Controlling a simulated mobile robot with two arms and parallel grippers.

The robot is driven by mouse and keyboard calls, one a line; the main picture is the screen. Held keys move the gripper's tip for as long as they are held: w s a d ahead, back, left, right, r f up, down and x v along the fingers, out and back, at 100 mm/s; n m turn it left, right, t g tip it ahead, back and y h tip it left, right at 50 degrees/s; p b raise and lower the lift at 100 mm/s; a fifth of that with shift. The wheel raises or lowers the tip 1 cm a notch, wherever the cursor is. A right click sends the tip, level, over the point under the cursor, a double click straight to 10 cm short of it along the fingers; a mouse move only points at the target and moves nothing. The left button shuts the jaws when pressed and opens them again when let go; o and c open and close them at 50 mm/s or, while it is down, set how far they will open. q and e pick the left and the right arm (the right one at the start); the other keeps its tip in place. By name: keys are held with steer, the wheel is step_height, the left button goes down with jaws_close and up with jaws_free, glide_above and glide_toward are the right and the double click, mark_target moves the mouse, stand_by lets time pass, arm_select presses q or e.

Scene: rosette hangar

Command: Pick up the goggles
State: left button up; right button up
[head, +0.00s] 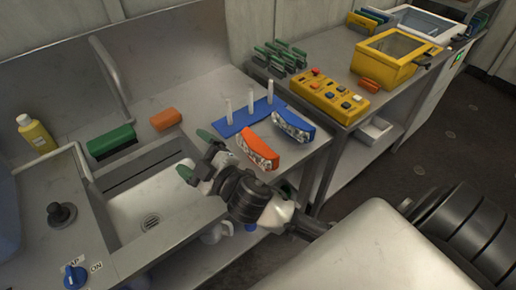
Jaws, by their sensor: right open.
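Two pairs of goggles with clear lenses lie on the metal counter: an orange-framed pair (258,150) near the counter's front edge, and a blue-framed pair (294,127) just behind it to the right. A blue stand (236,124) with upright white pegs is beside them. My right gripper (195,154) is open and empty, with green fingertips. It is left of the orange goggles, over the counter edge by the sink, apart from both pairs. My left gripper is not in view.
A sink (150,205) with a tap is on the left. A green brush (111,140), an orange block (165,119) and a yellow bottle (36,133) stand behind it. A yellow button box (331,95) and yellow-lidded case (398,58) occupy the right bench.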

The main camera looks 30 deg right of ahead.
steer(key=w+a+r+n+g+y, duration=0.1)
steer(key=a+r+n+g+y, duration=0.1)
steer(key=a+r+n+y, duration=0.55)
steer(key=n+g+h, duration=1.2)
steer(key=n+g, duration=0.4)
steer(key=n, duration=0.2)
glide_above(257, 143)
steer(key=f, duration=1.1)
steer(key=shift+w+d, duration=0.15)
steer(key=shift+w, duration=0.2)
step_height(257, 143, down, 5)
steer(key=shift+r+p, duration=0.15)
steer(key=shift+p, duration=0.5)
steer(key=f, duration=0.1)
steer(key=f+p, duration=0.1)
steer(key=f, duration=0.1)
steer(key=f+p, duration=0.1)
steer(key=shift+s+f, duration=0.35)
steer(key=shift+f, duration=0.5)
steer(key=c, duration=1)
